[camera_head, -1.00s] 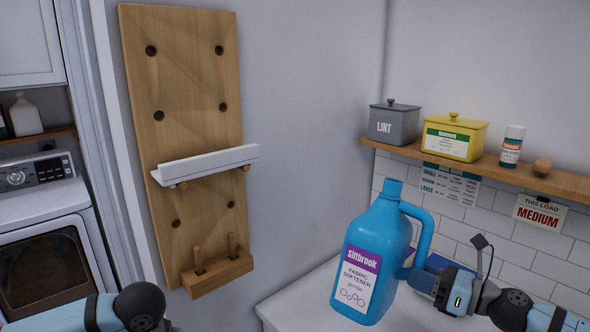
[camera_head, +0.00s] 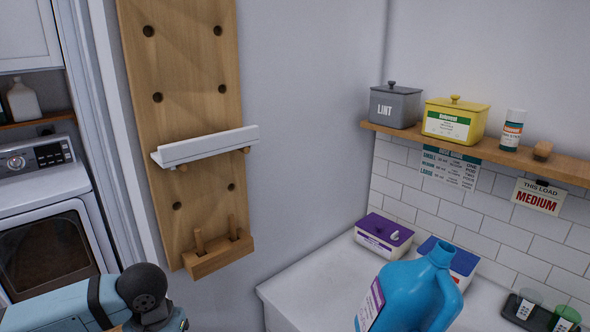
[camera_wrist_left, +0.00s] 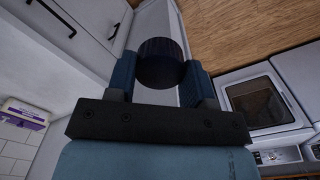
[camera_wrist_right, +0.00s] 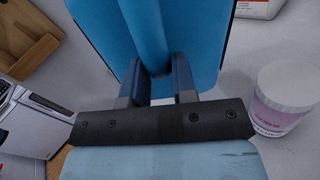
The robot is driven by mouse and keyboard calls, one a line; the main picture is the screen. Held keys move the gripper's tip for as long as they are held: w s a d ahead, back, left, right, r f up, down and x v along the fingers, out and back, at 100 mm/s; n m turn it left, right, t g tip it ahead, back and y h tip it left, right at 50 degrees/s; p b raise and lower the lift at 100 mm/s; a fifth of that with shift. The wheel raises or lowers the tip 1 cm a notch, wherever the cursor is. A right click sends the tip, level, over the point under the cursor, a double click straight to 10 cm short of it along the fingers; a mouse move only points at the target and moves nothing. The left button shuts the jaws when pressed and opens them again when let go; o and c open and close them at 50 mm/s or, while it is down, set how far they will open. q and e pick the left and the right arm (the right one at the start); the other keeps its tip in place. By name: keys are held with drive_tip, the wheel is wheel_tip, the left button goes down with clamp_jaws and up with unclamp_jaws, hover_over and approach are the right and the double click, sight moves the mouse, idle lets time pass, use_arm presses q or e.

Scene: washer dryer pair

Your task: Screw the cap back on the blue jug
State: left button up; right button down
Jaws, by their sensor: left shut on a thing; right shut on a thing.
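The blue jug (camera_head: 410,292) is at the bottom right of the head view, tilted, its lower part cut off by the frame. Its neck (camera_head: 438,254) is bare, with no cap on it. My right gripper (camera_wrist_right: 158,82) is shut on the jug's handle (camera_wrist_right: 150,35) in the right wrist view; it is out of the head view. My left gripper (camera_wrist_left: 160,80) is shut on a dark round cap (camera_wrist_left: 160,62) in the left wrist view. In the head view my left arm is at the bottom left, apart from the jug, with its fingers and the cap hidden.
A white counter (camera_head: 310,292) lies below a wooden shelf (camera_head: 480,152). Purple-lidded (camera_head: 384,236) and blue-lidded (camera_head: 450,262) boxes stand behind the jug. Small cups (camera_head: 522,305) are at right. A wooden pegboard (camera_head: 180,110) with a white ledge (camera_head: 205,148) is left of the counter.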

use_arm(q)
drive_tip(key=shift+f+b, duration=0.45)
drive_tip(key=shift+f, duration=0.35)
use_arm(e)
drive_tip(key=shift+w+f, duration=0.15)
drive_tip(key=shift+f, duration=0.55)
drive_tip(key=shift+a, duration=0.1)
drive_tip(key=w+a+n+g+y, duration=0.1)
drive_tip(key=w+a+n+y, duration=0.1)
drive_tip(key=a+y, duration=0.2)
drive_tip(key=w+a+r+n+g+y, duration=0.1)
drive_tip(key=w+a+n+y, duration=0.2)
drive_tip(key=a, duration=0.5)
drive_tip(key=w+a+n+g+y, duration=0.2)
drive_tip(key=a+n+y, duration=0.1)
drive_tip(key=a+y, duration=0.1)
drive_tip(key=shift+w+a+r+y, duration=0.2)
drive_tip(key=shift+w+a+y, duration=0.1)
drive_tip(key=shift+a, duration=0.6)
use_arm(q)
drive_tip(key=shift+r, duration=0.1)
